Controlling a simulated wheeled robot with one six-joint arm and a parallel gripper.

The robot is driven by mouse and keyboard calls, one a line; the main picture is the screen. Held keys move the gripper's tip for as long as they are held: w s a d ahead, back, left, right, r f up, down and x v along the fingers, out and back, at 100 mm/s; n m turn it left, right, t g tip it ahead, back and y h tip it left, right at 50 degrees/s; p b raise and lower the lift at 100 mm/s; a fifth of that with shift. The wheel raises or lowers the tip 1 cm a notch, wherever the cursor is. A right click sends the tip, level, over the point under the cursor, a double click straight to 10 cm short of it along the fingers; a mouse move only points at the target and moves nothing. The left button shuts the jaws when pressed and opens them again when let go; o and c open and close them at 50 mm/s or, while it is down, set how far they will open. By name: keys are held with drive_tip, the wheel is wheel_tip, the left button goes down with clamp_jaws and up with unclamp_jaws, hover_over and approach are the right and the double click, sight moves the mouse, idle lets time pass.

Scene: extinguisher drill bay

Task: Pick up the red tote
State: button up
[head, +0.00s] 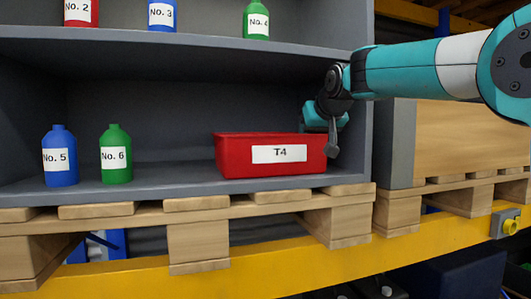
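The red tote (225,160), with a white label reading T4, sits upright on the lower shelf of the grey cabinet, right of the middle. My gripper (333,143) is at the tote's right end, pointing down. One grey finger shows in front of the tote's right end wall. The other finger is hidden, so I cannot tell whether the gripper touches the tote or is closed on it.
A blue bottle No. 5 (60,172) and a green bottle No. 6 (116,165) stand left on the same shelf (160,178). Bottles No. 2, 3 and 4 stand above. The cabinet's right side wall (368,125) is close beside my gripper. A wooden pallet (190,220) lies under the cabinet.

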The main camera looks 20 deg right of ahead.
clamp_jaws()
idle(1.4)
